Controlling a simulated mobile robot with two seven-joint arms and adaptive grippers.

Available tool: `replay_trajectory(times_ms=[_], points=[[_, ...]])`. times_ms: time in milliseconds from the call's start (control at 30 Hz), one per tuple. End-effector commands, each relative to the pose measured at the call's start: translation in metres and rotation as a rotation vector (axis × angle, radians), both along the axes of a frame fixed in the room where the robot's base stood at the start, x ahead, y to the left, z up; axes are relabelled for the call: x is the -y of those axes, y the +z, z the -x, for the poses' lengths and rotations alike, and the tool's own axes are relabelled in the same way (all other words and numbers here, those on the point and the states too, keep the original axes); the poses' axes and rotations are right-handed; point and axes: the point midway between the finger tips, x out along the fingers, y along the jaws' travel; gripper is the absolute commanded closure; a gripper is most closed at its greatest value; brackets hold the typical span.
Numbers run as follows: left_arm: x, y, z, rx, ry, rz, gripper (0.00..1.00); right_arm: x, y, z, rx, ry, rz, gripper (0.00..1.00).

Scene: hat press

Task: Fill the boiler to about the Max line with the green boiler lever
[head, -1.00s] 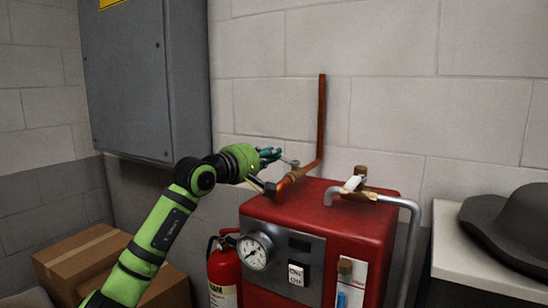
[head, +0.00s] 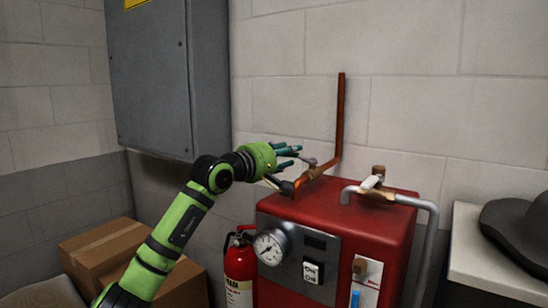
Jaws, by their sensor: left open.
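The red boiler (head: 350,215) stands against the wall. At its top left, a copper pipe with a brass valve carries the green boiler lever (head: 291,151), which looks teal and points left. My left gripper (head: 284,168) is open at this lever, its black lower finger below and beside it. The fingers overlap the lever, and I cannot tell whether they touch it. A level gauge (head: 366,272) on the boiler's front shows blue low in its tube, cut by the frame's bottom edge. The Max line is not readable. My right gripper is not in view.
A round pressure gauge (head: 271,247) and an on/off switch (head: 313,272) are on the front. A white-handled valve (head: 372,182) and grey pipe (head: 428,235) sit right. A fire extinguisher (head: 240,268), boxes (head: 100,248), grey cabinet (head: 155,80) and dark hat (head: 520,228) surround it.

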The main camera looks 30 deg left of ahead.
Motion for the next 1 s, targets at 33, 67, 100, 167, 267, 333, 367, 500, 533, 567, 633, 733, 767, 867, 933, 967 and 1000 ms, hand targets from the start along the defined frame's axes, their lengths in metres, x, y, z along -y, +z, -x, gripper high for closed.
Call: replay_trajectory(times_ms=[33,67,100,167,267,333,367,500,533,567,633,733,767,867,933,967,1000], points=[[-0.002,0.000,0.005,0.001,0.001,-0.002,0.59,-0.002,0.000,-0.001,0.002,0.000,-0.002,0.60],[-0.003,0.000,0.009,0.001,0.002,-0.003,0.59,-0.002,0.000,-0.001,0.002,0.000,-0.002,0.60],[-0.004,0.000,0.015,0.001,0.002,-0.004,0.59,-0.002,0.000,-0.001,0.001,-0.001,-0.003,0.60],[-0.005,-0.001,0.026,-0.001,0.001,-0.007,0.59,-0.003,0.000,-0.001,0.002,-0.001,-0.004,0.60],[-0.010,-0.001,0.049,-0.001,0.003,-0.007,0.59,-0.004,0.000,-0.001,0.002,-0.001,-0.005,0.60],[-0.013,-0.001,0.065,-0.002,0.003,-0.007,0.59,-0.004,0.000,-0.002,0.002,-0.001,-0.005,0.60],[-0.015,-0.002,0.071,-0.002,0.003,-0.007,0.59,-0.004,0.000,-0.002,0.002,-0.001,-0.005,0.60],[-0.018,-0.002,0.093,-0.003,0.002,-0.005,0.59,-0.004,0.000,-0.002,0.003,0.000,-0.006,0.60],[-0.019,-0.002,0.097,-0.002,0.003,-0.003,0.59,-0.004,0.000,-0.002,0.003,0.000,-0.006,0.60],[-0.020,-0.001,0.100,-0.003,0.003,-0.003,0.59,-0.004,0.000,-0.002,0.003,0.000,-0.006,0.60],[-0.020,-0.001,0.105,-0.001,0.001,-0.002,0.59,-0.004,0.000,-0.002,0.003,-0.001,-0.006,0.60],[-0.020,0.000,0.111,0.000,-0.001,-0.002,0.59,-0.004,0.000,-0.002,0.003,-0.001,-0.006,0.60],[-0.020,0.000,0.112,0.000,-0.002,-0.002,0.59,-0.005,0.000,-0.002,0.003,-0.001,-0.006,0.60],[-0.020,0.000,0.113,0.000,-0.002,-0.001,0.59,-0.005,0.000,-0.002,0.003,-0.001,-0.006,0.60],[-0.020,0.000,0.114,0.000,-0.002,-0.001,0.59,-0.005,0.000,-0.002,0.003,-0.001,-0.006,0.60],[-0.020,0.001,0.114,0.000,-0.002,-0.001,0.59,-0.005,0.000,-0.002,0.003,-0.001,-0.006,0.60],[-0.020,0.001,0.113,0.000,-0.002,-0.001,0.59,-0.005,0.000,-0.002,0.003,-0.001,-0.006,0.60]])
